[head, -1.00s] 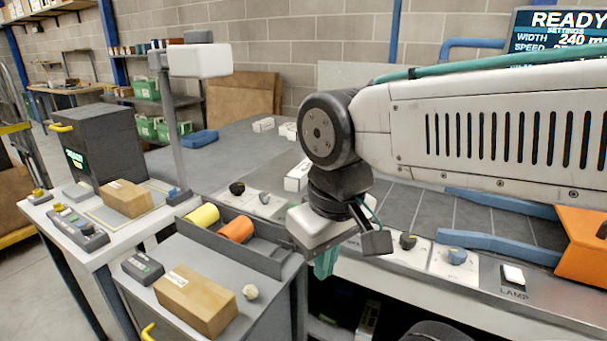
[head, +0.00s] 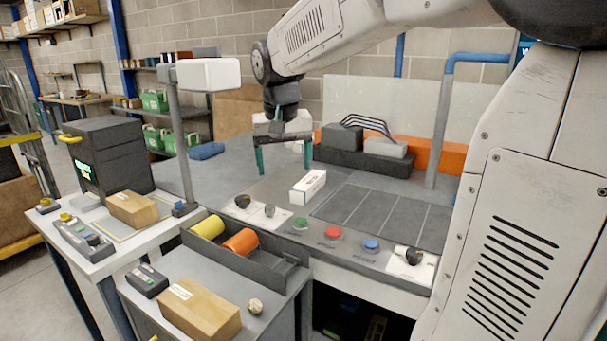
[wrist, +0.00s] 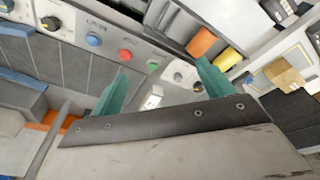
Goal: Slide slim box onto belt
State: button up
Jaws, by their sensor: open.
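A slim white box (head: 308,186) with dark print lies on the grey worktop, at the back left corner of a dark panelled surface (head: 385,215) that may be the belt. The box also shows small in the wrist view (wrist: 153,98). My gripper (head: 283,168) is open and empty, its two green fingers pointing down behind and to the left of the box, apart from it. In the wrist view, my gripper's fingers (wrist: 160,78) are spread wide, with the box seen between them. The gap between fingertips and worktop is hard to judge.
A row of green, red (head: 333,233) and blue buttons and dark knobs lines the worktop's front edge. A grey tray (head: 272,268) holds yellow and orange rolls. A post with a white head (head: 208,74) stands left. Grey blocks and an orange object (head: 440,154) stand behind.

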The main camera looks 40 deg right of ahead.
jog(key=w+d+f+m, duration=0.2)
jog(key=w+d, duration=0.4)
jog(key=w, duration=0.4)
jog(key=m+h, duration=0.2)
jog(key=m, duration=0.3)
send_over(306, 183)
jog(key=s+a, duration=0.1)
jog(key=a, duration=0.1)
notch_tip(306, 183, down, 19)
jog(key=shift+a+r, duration=0.1)
jog(key=shift+r, duration=0.1)
jog(key=shift+d+f+m, duration=0.15)
jog(key=shift+d+m, duration=0.05)
jog(key=shift+m, duration=0.1)
jog(key=shift+x, duration=3.9)
jog(key=shift+w, duration=0.1)
